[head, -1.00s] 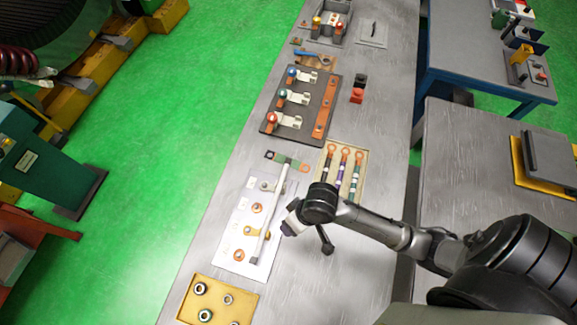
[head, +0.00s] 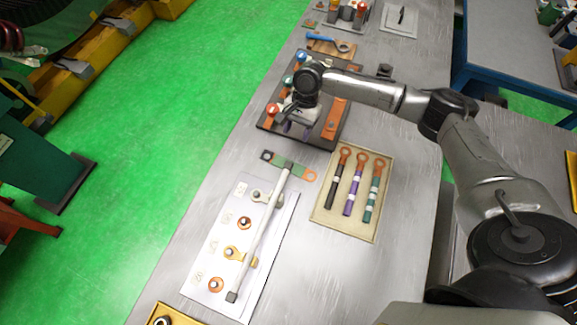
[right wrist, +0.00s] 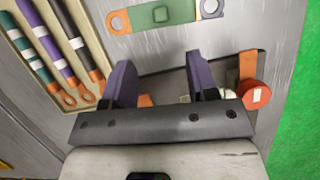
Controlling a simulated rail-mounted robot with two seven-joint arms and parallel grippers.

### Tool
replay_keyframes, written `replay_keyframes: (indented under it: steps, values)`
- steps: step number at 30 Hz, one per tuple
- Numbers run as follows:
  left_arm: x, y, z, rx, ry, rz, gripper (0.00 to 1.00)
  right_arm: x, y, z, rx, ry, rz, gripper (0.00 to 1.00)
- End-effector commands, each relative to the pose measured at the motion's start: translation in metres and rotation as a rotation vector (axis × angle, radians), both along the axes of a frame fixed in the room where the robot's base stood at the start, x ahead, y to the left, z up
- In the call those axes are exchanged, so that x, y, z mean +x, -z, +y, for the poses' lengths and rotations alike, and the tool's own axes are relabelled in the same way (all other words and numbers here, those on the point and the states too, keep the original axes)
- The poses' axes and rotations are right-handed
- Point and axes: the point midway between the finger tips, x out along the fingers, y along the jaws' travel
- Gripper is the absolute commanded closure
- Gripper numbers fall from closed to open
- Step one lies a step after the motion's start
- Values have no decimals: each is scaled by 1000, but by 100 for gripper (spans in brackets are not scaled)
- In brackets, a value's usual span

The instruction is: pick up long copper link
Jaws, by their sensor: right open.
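A flat link (head: 289,166) with a copper end, a green middle and a grey end lies on the grey bench. It also shows at the top of the right wrist view (right wrist: 160,14). A plain copper bar (head: 334,119) lies along the right side of the dark terminal board (head: 322,138). My right gripper (head: 296,130) is open and empty, pointing down over the board's near part; its arm hides much of the board. In the right wrist view its two purple fingers (right wrist: 160,65) stand apart with nothing between them. My left gripper is not in view.
A tray (head: 345,225) holds black, purple and green cables with copper lugs. A white sheet (head: 210,262) carries small copper parts and a pale rod (head: 260,232). A blue-handled tool (head: 325,40) lies beyond the board.

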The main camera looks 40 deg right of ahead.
Motion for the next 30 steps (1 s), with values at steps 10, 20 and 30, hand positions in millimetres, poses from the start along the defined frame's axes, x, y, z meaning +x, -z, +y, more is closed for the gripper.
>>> replay_keyframes:
  steps: [10,20,30]
  values:
    - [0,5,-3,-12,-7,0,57,-8,51,21,1,-4,1,47]
    - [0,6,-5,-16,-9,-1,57,-9,64,26,1,-5,-1,47]
    - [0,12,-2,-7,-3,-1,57,-14,99,42,1,-4,1,47]
